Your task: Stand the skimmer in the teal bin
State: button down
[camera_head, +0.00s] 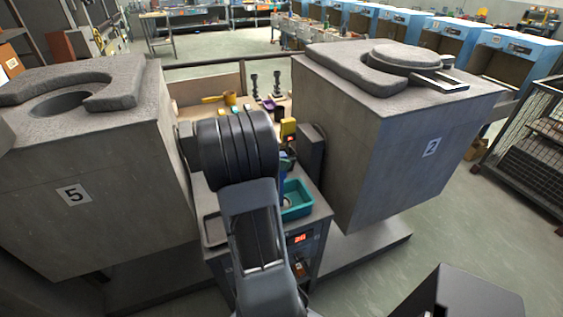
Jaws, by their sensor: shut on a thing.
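The teal bin (306,205) stands on the near end of the bench between the two grey furnace blocks, just right of my arm. My arm covers its left side, and part of its floor shows. My arm rises from the bottom middle and reaches forward over the bench. My gripper is hidden behind the arm's thick black joint, so its jaws and anything between them do not show. I cannot make out the skimmer. A small blue shape shows beside the joint, just behind the bin, too covered to identify.
Grey furnace blocks numbered 5 (120,190) and 2 (390,150) wall in the bench on both sides. A yellow box-like item (288,128) stands behind the bin. Farther back are a yellow handled item (212,99) and two dark upright things (277,85).

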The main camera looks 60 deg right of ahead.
jog(key=shift+f, duration=0.65)
jog(key=c, duration=0.8)
grip_release()
jog(key=shift+c, duration=0.2)
jog(key=shift+r, duration=0.2)
jog(key=b+v, duration=0.2)
jog(key=v, duration=0.9)
jog(key=s+a+f+n+t+y, duration=0.1)
jog(key=a+n+t+y, duration=0.4)
jog(key=a+n, duration=0.7)
jog(key=s+a+f+n+t+y, duration=0.1)
jog(key=a+n+t+y, duration=0.3)
jog(key=a+n, duration=0.9)
jog(key=s+a+t, duration=0.1)
jog(key=a+t, duration=0.1)
jog(key=a, duration=0.4)
jog(key=shift+y, duration=0.4)
